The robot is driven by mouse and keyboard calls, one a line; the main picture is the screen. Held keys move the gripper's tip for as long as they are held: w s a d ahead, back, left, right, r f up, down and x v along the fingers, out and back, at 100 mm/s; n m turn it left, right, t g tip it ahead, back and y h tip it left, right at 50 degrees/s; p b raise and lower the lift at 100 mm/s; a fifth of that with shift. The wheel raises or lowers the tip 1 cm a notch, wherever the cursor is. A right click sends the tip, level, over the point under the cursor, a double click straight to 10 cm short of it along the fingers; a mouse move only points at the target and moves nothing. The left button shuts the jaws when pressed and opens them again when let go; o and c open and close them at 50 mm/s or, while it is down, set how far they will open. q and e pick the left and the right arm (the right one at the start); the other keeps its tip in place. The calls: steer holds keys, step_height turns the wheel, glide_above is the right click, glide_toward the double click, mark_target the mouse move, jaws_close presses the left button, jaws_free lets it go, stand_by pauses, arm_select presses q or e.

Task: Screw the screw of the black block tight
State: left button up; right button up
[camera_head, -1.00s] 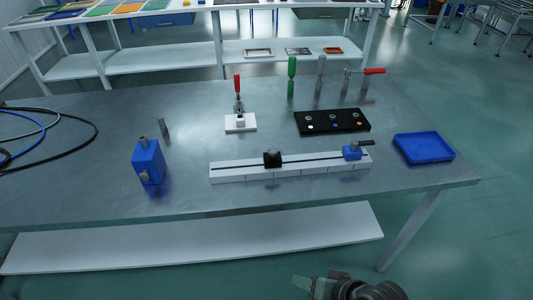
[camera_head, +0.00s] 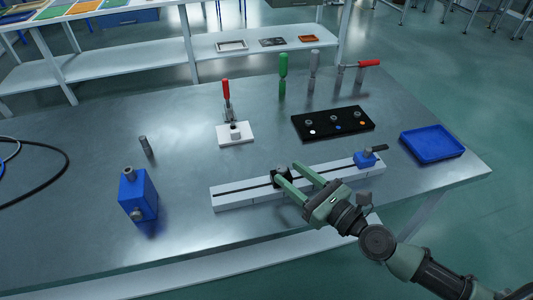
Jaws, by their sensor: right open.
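The black block (camera_head: 279,178) sits on the white slotted rail (camera_head: 240,196) on the metal table. Its screw is too small and too covered to make out. My right gripper (camera_head: 286,171) reaches in from the lower right with its two green fingers open. The fingertips are at the black block, one close to its front side and one beyond its right side. I cannot tell whether they touch it. My left gripper is not in view.
A blue block with a black lever (camera_head: 366,159) sits at the rail's right end. A blue tray (camera_head: 432,147), a black panel (camera_head: 333,123), a white toggle clamp (camera_head: 235,134) and a blue box (camera_head: 138,194) stand around. Cables (camera_head: 45,190) lie at the left.

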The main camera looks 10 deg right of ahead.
mark_target(280, 166)
steer(key=x, duration=0.1)
steer(key=p+x, duration=0.1)
steer(key=x, duration=0.1)
steer(key=p+x, duration=0.1)
steer(key=shift+w+a+r, duration=0.1)
steer(key=shift+a+r, duration=0.05)
steer(key=shift+r, duration=0.15)
steer(key=shift+f+x, duration=0.25)
steer(key=shift+x, duration=1.05)
steer(key=c, duration=0.7)
jaws_close()
arm_select(q)
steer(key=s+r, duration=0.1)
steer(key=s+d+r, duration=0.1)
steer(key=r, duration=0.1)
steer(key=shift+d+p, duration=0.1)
steer(key=shift+p, duration=0.2)
